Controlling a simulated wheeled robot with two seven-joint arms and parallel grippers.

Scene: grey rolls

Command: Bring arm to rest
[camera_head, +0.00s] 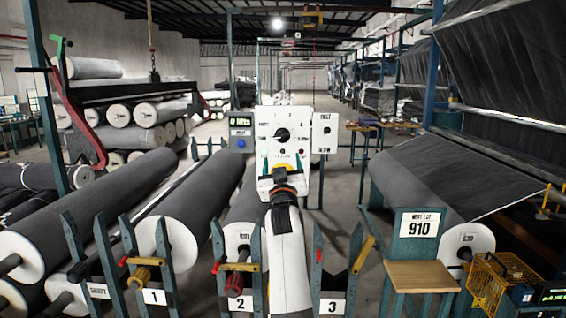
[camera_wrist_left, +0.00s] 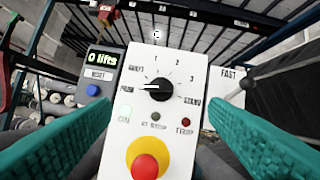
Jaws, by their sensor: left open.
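My left arm, white with a dark wrist, reaches up the middle of the head view. Its gripper (camera_head: 281,163) is in front of a white control panel (camera_head: 300,117). In the left wrist view its two teal fingers stand wide apart on either side of the panel (camera_wrist_left: 187,60), with nothing between the tips. The black selector knob (camera_wrist_left: 157,89) has its white mark pointing left. A red button (camera_wrist_left: 145,167) on a yellow collar is at the panel's bottom. I cannot tell whether the fingers touch the panel. My right gripper is not in view.
A display reading "0 lifts" (camera_wrist_left: 103,63) with a blue button is left of the panel; a FAST/SLOW plate (camera_head: 324,133) is right. Grey rolls (camera_head: 200,207) lie in numbered teal racks. A "910" stand (camera_head: 419,224) and yellow basket (camera_head: 490,282) are at right. An aisle runs behind.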

